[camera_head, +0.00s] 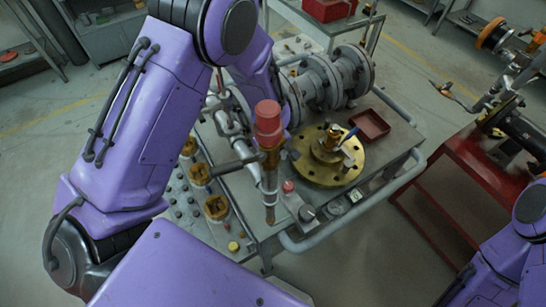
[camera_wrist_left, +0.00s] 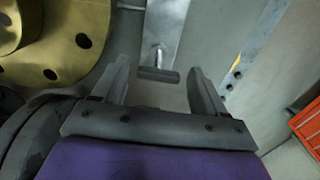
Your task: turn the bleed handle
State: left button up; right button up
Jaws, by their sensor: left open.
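In the left wrist view a short dark bar handle (camera_wrist_left: 158,75), which looks like the bleed handle, sits on a shiny metal stem. It lies between and slightly beyond the fingertips of my left gripper (camera_wrist_left: 161,72). The gripper is open, with clear gaps on both sides and no visible contact. In the head view my purple left arm reaches over the workbench, and its gripper is hidden; I cannot clearly pick out the handle there. Only part of my right arm shows at lower right, without its gripper.
The grey workbench (camera_head: 397,140) carries a brass flange (camera_head: 322,174), a flanged grey valve body (camera_head: 318,82), a red tray (camera_head: 369,125) and a red-capped upright fitting (camera_head: 268,122). A red stand (camera_head: 480,165) is at right. An orange crate (camera_wrist_left: 308,124) lies right in the wrist view.

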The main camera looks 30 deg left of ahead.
pick_arm(q)
jog(key=shift+f, duration=0.35)
jog(key=shift+d, duration=0.2)
jog(key=c, duration=1.1)
jog(key=shift+o, duration=0.2)
